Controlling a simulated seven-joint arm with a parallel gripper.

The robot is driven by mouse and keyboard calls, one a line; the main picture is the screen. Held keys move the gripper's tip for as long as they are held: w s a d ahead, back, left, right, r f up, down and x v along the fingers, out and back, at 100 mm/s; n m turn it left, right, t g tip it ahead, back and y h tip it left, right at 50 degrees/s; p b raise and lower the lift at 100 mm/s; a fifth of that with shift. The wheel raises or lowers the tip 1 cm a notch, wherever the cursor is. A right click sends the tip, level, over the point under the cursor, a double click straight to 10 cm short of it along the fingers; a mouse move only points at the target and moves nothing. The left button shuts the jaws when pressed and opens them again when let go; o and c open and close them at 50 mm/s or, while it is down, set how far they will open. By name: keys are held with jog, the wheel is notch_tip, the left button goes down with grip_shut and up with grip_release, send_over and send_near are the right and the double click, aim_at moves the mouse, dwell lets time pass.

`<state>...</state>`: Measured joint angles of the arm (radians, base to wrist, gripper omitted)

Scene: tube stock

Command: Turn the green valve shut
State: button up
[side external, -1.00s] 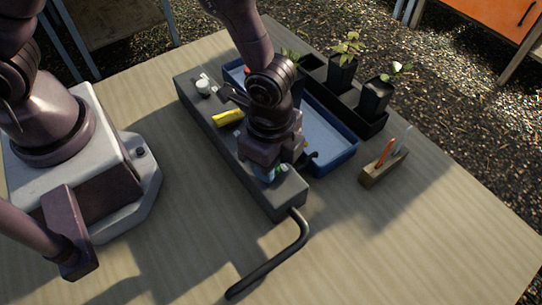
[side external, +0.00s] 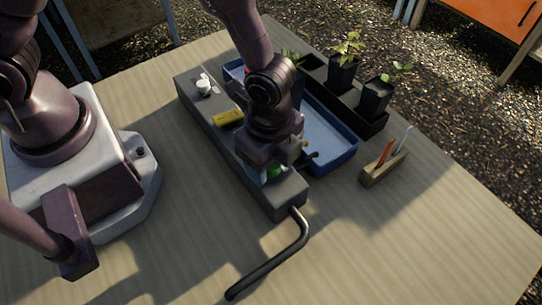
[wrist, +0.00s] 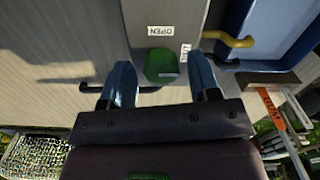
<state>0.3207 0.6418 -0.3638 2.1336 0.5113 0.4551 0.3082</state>
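The green valve (side external: 275,171) sits on the near end of the long grey box (side external: 285,200), partly hidden by my gripper in the side view. In the wrist view the green valve (wrist: 161,66) shows as a rounded green knob below a white label reading OPEN (wrist: 160,31). A second small label (wrist: 185,53) stands to its upper right; I cannot read it clearly. My gripper (wrist: 160,72) is open, with one blue finger on each side of the knob and visible gaps between. I cannot tell how deep the fingers reach or how far the valve is turned.
A yellow handle (side external: 228,117) and a white knob (side external: 203,87) sit farther along the box. A blue tray (side external: 340,162) and black plant pots (side external: 374,98) stand behind it. A wooden tool block (side external: 370,180) is at right. A black hose (side external: 270,266) leaves the box's near end.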

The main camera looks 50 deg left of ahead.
jog(key=shift+r, duration=0.1)
notch_tip(320, 180, up, 13)
dwell(0.7)
jog(key=s+a+r+n+t, duration=0.2)
jog(key=s+a+r+n, duration=0.1)
jog(key=a+r+n, duration=0.3)
jog(key=s+a+r+n+t, duration=0.3)
jog(key=a+r+n, duration=0.4)
jog(key=a+n, duration=0.3)
jog(key=s+a, duration=0.1)
jog(key=a, duration=0.3)
jog(key=shift+s+r+t, duration=0.15)
jog(key=shift+r+t, duration=0.05)
jog(key=shift+t, duration=0.1)
